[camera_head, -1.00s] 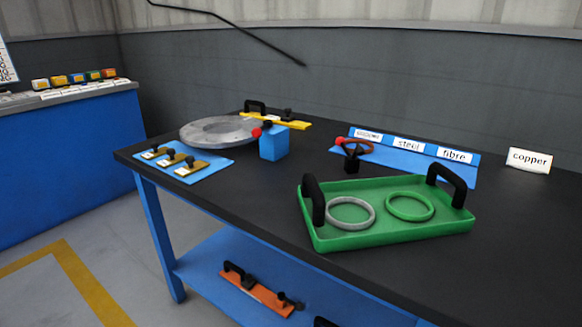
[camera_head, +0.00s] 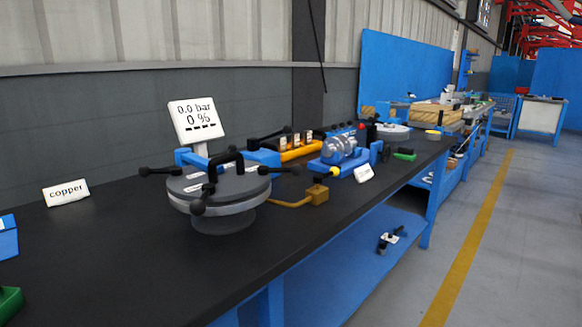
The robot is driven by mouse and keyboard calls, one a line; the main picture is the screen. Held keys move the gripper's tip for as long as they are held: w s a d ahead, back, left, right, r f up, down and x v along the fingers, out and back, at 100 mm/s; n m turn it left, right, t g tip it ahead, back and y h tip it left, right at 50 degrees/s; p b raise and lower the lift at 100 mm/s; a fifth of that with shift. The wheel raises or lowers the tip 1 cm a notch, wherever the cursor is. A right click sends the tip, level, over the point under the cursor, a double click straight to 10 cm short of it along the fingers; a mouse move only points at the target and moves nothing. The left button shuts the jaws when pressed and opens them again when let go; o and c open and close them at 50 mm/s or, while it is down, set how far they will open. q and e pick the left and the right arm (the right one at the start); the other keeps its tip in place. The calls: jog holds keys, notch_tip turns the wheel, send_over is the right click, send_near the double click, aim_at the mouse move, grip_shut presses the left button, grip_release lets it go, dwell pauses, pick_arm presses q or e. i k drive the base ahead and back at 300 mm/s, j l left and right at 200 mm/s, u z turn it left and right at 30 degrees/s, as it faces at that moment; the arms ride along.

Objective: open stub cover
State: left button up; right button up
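A round grey lidded vessel (camera_head: 222,214) stands on the black bench left of the middle in the head view. Its flat grey cover (camera_head: 238,188) lies on top, with a black arched handle (camera_head: 228,160). Several black ball-ended bars (camera_head: 157,171) stick out around the rim. The cover looks level and seated on the flange. I cannot tell whether this is the stub cover. Neither gripper shows in the head view.
A display (camera_head: 196,120) reading 0.0 bar and 0 % stands behind. A brass block with a pipe (camera_head: 317,194) sits right of the vessel, near a silver cylinder unit (camera_head: 340,148). A copper sign (camera_head: 66,193) stands left. The front bench top between is mostly clear.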

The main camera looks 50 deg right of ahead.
aim_at(234, 177)
jog(key=z, duration=1.1)
